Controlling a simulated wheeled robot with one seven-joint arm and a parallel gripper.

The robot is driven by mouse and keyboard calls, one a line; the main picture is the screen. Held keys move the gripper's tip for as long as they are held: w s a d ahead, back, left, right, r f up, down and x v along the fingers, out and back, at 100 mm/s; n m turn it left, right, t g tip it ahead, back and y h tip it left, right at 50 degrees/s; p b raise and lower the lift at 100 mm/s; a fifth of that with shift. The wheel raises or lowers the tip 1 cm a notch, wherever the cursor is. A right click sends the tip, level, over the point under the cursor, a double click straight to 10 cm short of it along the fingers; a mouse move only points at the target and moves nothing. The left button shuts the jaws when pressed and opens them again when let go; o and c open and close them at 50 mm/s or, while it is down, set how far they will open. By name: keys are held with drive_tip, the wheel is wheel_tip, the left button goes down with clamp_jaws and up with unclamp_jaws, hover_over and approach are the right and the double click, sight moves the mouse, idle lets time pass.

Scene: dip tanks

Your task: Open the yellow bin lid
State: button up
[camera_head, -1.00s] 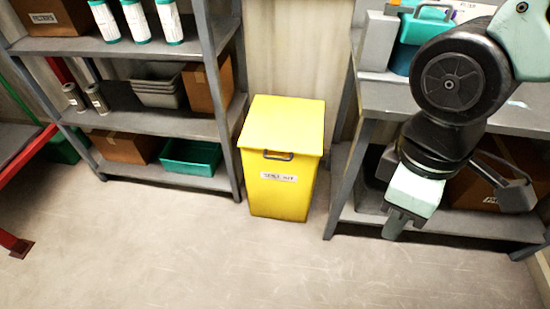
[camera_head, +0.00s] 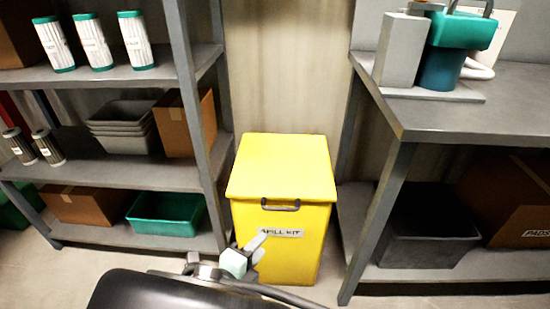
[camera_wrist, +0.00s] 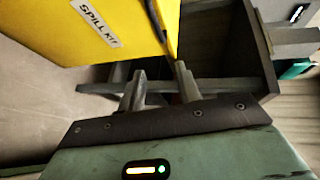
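The yellow bin (camera_head: 275,215) stands on the floor between the shelf and the bench, with a "SPILL KIT" label on its front. Its yellow lid (camera_head: 283,165) is closed. A dark handle (camera_head: 281,205) sits at the lid's front edge. My gripper (camera_head: 262,246) is in front of the bin, low and left of the handle, near the label. In the wrist view, my gripper (camera_wrist: 160,70) has its two fingers apart with nothing between them. The bin (camera_wrist: 60,30) fills the upper left there, and the handle (camera_wrist: 155,20) lies beyond the fingertips, partly cut off.
A grey shelf rack (camera_head: 130,177) with filters and boxes stands left of the bin. A grey bench (camera_head: 460,110) stands to the right, with a dark crate (camera_head: 425,225) on its lower shelf. Bare wall is behind the bin.

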sight(280, 210)
drive_tip(key=shift+n+t+y, duration=0.4)
drive_tip(key=shift+n+t, duration=0.2)
drive_tip(key=shift+n, duration=0.2)
drive_tip(key=b+x, duration=0.3)
drive_tip(key=x, duration=0.2)
drive_tip(key=a+b+x, duration=0.1)
drive_tip(key=b+x, duration=0.2)
drive_tip(key=x, duration=0.3)
drive_tip(key=f+b+x, duration=0.1)
drive_tip(key=b+x, duration=0.2)
drive_tip(key=x, duration=0.3)
drive_tip(key=shift+w+a, duration=0.25)
drive_tip(key=shift+w, duration=0.05)
clamp_jaws()
